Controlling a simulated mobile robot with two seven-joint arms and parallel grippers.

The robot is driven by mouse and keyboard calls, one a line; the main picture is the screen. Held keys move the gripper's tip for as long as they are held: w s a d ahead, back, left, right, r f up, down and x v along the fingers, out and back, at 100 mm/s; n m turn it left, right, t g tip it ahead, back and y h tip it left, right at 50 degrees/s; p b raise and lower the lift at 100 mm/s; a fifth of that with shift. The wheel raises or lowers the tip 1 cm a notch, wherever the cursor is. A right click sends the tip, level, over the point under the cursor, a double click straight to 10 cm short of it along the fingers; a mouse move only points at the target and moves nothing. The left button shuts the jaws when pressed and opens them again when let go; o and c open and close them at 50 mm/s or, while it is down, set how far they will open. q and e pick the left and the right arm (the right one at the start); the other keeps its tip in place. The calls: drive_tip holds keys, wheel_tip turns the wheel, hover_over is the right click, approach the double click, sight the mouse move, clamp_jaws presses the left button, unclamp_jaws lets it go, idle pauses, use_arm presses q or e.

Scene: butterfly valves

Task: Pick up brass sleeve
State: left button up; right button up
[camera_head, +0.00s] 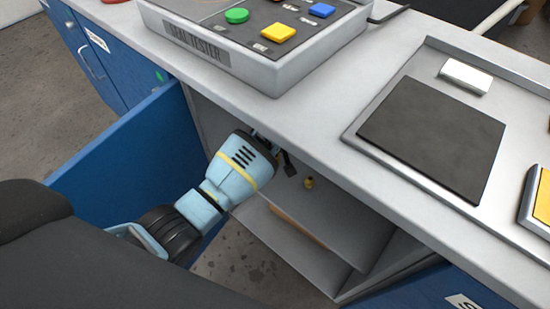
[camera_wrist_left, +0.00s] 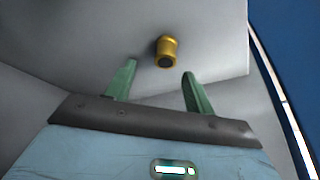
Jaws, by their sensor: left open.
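The brass sleeve (camera_head: 309,183) is a small gold cylinder on the grey shelf inside the open cabinet under the counter. In the left wrist view the brass sleeve (camera_wrist_left: 166,50) shows a dark round end, just beyond the fingertips and roughly between their lines. My left gripper (camera_head: 281,155) reaches into the cabinet, partly hidden by the counter edge. In the wrist view my left gripper (camera_wrist_left: 157,70) has its two green fingers apart with nothing between them. The sleeve looks apart from both fingers. My right gripper is not in view.
The blue cabinet door (camera_head: 130,160) stands open left of my arm. The counter edge (camera_head: 330,165) overhangs the shelf (camera_head: 335,222). On the counter are a seal tester (camera_head: 245,55) with coloured buttons and a metal tray (camera_head: 350,140) with a dark mat (camera_head: 432,138).

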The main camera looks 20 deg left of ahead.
use_arm(q)
drive_tip(key=x, duration=0.2)
drive_tip(key=s+b+x, duration=0.1)
drive_tip(key=x, duration=0.1)
drive_tip(key=shift+w+a+f, duration=0.1)
drive_tip(key=shift+a+f, duration=0.05)
drive_tip(key=shift+a, duration=0.05)
drive_tip(key=shift+w+f+b, duration=0.2)
drive_tip(key=shift+f+b, duration=0.1)
drive_tip(key=shift+b, duration=0.05)
drive_tip(key=c, duration=1.1)
